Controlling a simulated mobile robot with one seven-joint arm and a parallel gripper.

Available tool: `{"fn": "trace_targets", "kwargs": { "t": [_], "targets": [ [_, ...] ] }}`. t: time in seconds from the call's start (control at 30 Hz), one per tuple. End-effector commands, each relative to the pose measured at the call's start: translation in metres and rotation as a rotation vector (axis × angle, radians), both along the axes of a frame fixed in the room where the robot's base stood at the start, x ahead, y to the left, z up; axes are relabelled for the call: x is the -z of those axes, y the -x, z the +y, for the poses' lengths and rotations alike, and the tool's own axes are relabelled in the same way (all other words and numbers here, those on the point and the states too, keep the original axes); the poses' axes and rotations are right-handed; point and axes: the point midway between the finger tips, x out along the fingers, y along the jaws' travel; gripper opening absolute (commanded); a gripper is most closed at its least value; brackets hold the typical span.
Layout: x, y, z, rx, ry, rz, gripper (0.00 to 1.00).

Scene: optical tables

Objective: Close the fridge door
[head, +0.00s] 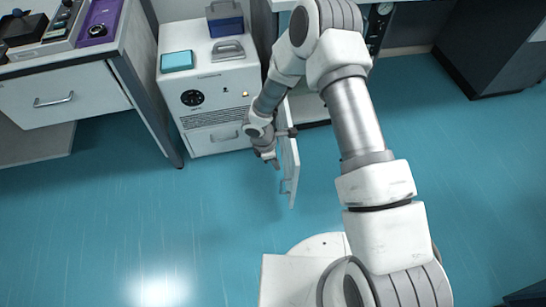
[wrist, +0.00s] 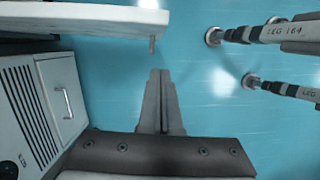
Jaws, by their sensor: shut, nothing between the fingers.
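The white fridge door (head: 290,150) stands open in the head view, jutting out from under the bench toward me. Its small handle (head: 285,187) is near the outer end, on the left face. The fridge body behind is mostly hidden by my arm. My gripper (head: 275,164) is shut and empty, low down just left of the door. In the wrist view my gripper (wrist: 160,73) points up the picture. The door (wrist: 95,18) crosses the top left there, and its handle (wrist: 152,45) sits just beyond the fingertips. I see a gap between fingertips and door.
A white cabinet (head: 222,100) with a dial, vents and drawer stands left of the door. Blue boxes (head: 177,61) lie on it. A drawer bench (head: 65,95) is farther left. Table legs (wrist: 265,33) show in the wrist view. Blue floor in front is clear.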

Motion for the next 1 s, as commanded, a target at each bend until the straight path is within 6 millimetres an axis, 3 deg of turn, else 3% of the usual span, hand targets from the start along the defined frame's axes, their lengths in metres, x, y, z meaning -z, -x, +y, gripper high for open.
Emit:
{"fn": "trace_targets", "kwargs": {
  "t": [0.07, 0.2, 0.33, 0.83, 1.0],
  "targets": [
    [0.019, 0.000, -0.005, 0.001, 0.001, 0.001, 0.00],
    [0.013, -0.005, -0.028, 0.004, 0.000, -0.001, 0.00],
    [0.013, -0.007, -0.038, 0.002, 0.000, 0.000, 0.00],
    [0.012, -0.008, -0.044, -0.002, 0.001, -0.001, 0.00],
    [0.012, -0.009, -0.055, -0.025, 0.001, -0.001, 0.00]
  ]
}}
